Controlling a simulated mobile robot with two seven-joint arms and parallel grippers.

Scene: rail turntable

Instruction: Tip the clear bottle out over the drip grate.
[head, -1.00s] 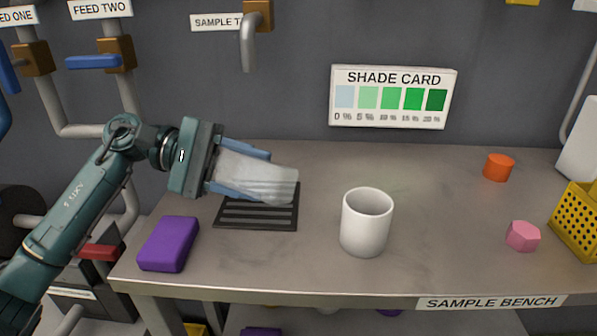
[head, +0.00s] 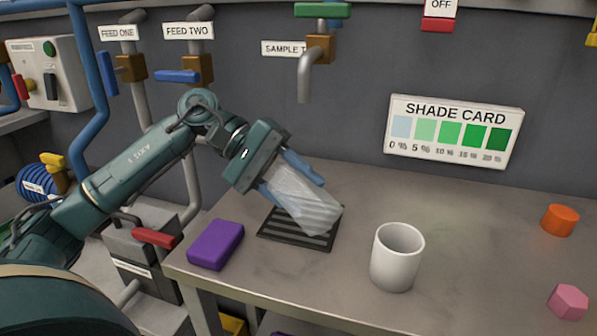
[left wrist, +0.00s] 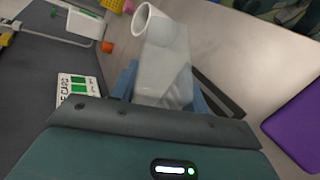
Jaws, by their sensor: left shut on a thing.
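The clear bottle (head: 303,200) is held in my left gripper (head: 294,177), whose blue fingers are shut on its sides. It is tilted with its free end pointing down and to the right, over the dark slatted drip grate (head: 270,236) on the bench. I cannot tell whether its end touches the grate, or whether any liquid is in it or running out. In the left wrist view the bottle (left wrist: 165,75) stretches away between the fingers, with part of the grate (left wrist: 222,96) beside it. My right gripper is not in view.
A white mug (head: 397,262) stands right of the grate. A purple block (head: 215,245) lies left of it. An orange piece (head: 560,220) and a pink piece (head: 568,302) are at the right. The sample tap (head: 305,80) hangs above the back of the bench.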

